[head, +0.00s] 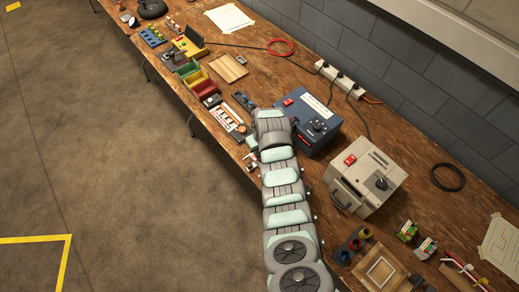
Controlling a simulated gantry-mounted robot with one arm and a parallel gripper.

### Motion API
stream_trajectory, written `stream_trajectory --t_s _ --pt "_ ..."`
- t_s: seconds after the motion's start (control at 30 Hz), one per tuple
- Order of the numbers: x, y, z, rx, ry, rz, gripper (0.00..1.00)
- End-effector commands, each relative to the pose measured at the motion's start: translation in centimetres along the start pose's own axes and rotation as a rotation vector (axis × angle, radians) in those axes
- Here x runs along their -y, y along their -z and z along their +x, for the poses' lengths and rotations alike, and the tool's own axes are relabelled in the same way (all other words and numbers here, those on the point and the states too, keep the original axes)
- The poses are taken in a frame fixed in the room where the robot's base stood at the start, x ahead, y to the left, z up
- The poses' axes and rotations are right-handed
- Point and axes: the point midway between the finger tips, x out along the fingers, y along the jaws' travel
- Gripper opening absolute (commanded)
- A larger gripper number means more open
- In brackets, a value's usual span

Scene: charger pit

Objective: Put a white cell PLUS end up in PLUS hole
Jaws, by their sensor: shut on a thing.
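My arm reaches up the middle of the head view, and its wrist end is over the bench beside a blue box. My gripper's fingers are hidden behind or under the wrist, so I cannot see what they hold. A tray with white and orange parts (226,118) lies left of the wrist; its parts are too small to identify as cells. A dark strip-like holder (243,101) lies just above the wrist. Small pale items (251,160) lie at the left of the arm. No PLUS hole or PLUS marking can be made out.
The blue box (318,123) with a dial stands close right of the wrist. A grey-beige box (365,176) with a red switch stands farther right. Coloured bins (197,82) and a wooden tray (229,69) are up left. A power strip (340,77) lies along the wall.

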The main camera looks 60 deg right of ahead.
Motion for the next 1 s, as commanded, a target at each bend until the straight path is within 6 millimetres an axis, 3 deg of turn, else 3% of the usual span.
stream_trajectory --t_s 0.67,0.7,1.0 --pt "0.01 -0.08 0.58 0.0 0.0 0.0 0.0" --pt "0.01 -0.08 0.58 0.0 0.0 0.0 0.21" --pt "0.01 -0.1 0.59 0.0 0.0 0.0 0.45"
